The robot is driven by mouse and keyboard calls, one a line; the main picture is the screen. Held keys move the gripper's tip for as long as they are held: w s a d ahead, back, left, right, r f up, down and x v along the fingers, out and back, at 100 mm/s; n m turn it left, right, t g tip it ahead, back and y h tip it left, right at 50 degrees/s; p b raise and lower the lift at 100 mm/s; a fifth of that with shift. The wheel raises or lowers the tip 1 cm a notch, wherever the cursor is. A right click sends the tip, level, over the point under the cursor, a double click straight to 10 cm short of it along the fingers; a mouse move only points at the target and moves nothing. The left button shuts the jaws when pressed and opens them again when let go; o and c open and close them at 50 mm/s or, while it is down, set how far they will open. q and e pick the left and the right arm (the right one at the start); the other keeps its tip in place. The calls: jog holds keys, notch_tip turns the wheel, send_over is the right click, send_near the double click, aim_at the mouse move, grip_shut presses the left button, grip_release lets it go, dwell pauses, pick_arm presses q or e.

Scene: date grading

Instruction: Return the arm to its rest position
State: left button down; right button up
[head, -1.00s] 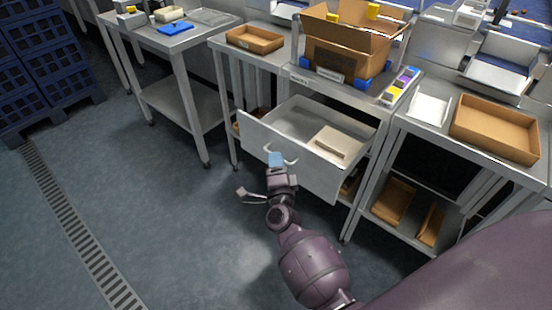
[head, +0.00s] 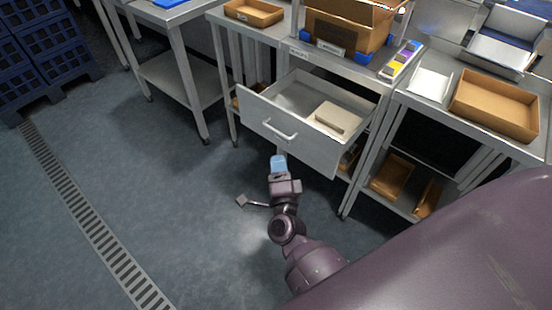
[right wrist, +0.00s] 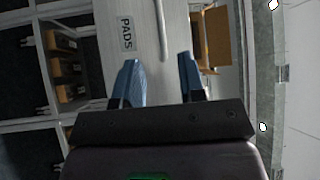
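My right gripper (head: 279,163) is in front of and below the pulled-out drawer (head: 310,151) in the head view, apart from its handle (head: 280,131). In the right wrist view its two blue fingertips (right wrist: 160,80) are spread with nothing between them. My left gripper is out of view.
Above the drawer is a steel table with a cardboard box (head: 345,30) and a strip of coloured blocks (head: 402,60). To the right, another table holds a brown tray (head: 495,105). A further table (head: 172,12) stands left. The floor (head: 150,200) before the drawer is clear.

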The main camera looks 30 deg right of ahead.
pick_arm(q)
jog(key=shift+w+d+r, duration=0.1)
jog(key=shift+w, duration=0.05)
